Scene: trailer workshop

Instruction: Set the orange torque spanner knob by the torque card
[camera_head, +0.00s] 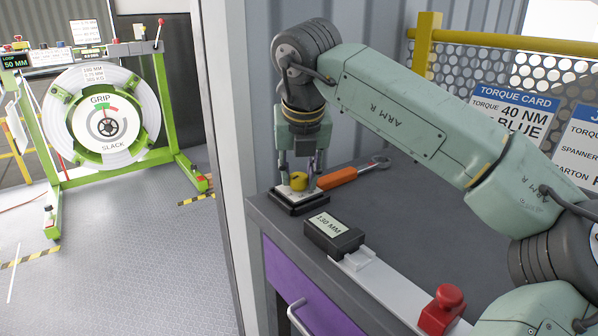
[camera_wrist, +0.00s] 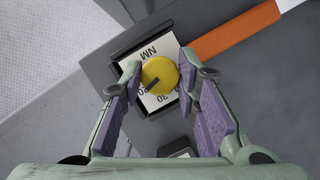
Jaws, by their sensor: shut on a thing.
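The torque card (camera_head: 515,115) hangs at the back right and reads "TORQUE 40 NM" and "BLUE". The spanner has an orange handle (camera_head: 337,178), which also shows in the wrist view (camera_wrist: 237,33). A yellow knob (camera_head: 299,180) sits on its dark-framed white scale plate at the bench's left end. My gripper (camera_head: 298,172) points down at it. In the wrist view my gripper (camera_wrist: 160,77) is shut on the yellow knob (camera_wrist: 162,72). The knob's dark pointer mark faces lower left. "NM" and "30" show on the plate; another number is partly covered.
A black block marked "130 MM" (camera_head: 334,237) sits on a pale rail (camera_head: 385,290) near the bench front, with a red knob (camera_head: 442,308) to its right. A yellow rail (camera_head: 500,40) and perforated panel stand behind. A green-framed reel (camera_head: 105,118) stands beyond the doorway.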

